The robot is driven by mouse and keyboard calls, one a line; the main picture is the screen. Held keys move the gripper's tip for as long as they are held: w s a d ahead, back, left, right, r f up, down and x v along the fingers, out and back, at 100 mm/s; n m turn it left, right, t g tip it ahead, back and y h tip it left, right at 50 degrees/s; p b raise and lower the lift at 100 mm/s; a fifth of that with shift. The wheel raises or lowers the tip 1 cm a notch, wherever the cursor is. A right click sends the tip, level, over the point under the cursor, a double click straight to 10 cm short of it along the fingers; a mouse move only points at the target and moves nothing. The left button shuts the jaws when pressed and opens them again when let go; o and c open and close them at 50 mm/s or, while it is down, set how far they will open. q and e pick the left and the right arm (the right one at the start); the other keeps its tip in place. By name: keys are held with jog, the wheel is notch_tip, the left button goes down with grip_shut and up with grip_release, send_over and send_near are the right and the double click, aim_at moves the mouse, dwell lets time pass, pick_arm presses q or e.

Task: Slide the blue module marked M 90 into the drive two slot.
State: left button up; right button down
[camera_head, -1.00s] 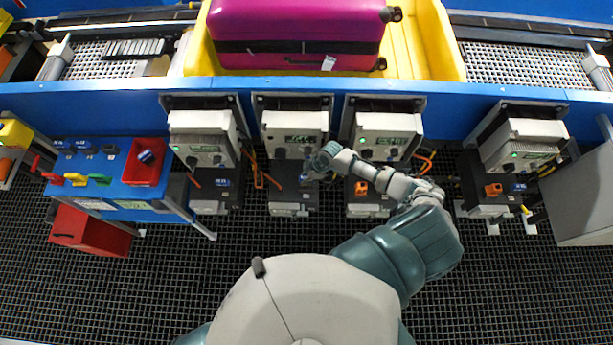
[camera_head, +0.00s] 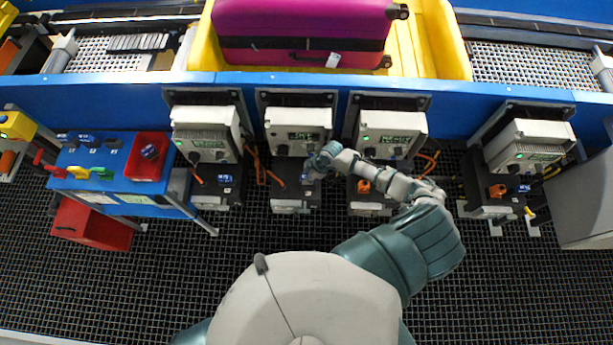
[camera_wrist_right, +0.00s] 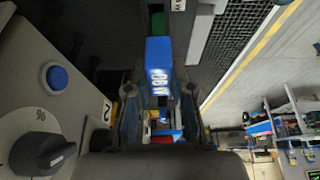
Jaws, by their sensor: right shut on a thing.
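My right gripper (camera_head: 312,172) is at the second drive unit from the left (camera_head: 297,131), low by its dark lower box (camera_head: 285,192). In the right wrist view, the right gripper (camera_wrist_right: 159,100) is shut on a blue module (camera_wrist_right: 158,58) with white lettering, seen upside down and glare-blurred. The module's far end points at the dark box, where a green strip (camera_wrist_right: 158,24) shows just beyond it. I cannot tell whether its tip has entered the slot. A "2" label (camera_wrist_right: 106,110) stands left of the gripper. My left gripper is not in view.
Beside the gripper are a blue button (camera_wrist_right: 57,77) and a black rotary knob (camera_wrist_right: 42,153). Other drive units stand left (camera_head: 205,132) and right (camera_head: 391,133). A blue bench (camera_head: 103,158) carries several modules and a red bin (camera_head: 147,155).

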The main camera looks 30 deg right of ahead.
jog(key=shift+r, duration=0.15)
jog(key=shift+a+r+p, duration=0.1)
jog(key=shift+r+p, duration=0.1)
jog(key=shift+p, duration=0.2)
jog(key=shift+a, duration=0.2)
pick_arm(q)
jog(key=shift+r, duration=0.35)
pick_arm(e)
jog(key=shift+d, duration=0.1)
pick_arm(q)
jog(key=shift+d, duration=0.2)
pick_arm(e)
jog(key=shift+d, duration=0.65)
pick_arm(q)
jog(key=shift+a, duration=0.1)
pick_arm(e)
jog(key=shift+a, duration=0.1)
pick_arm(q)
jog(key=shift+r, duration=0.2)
pick_arm(e)
jog(key=shift+a, duration=0.1)
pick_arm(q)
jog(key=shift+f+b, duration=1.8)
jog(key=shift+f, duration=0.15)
pick_arm(e)
jog(key=shift+f, duration=2.4)
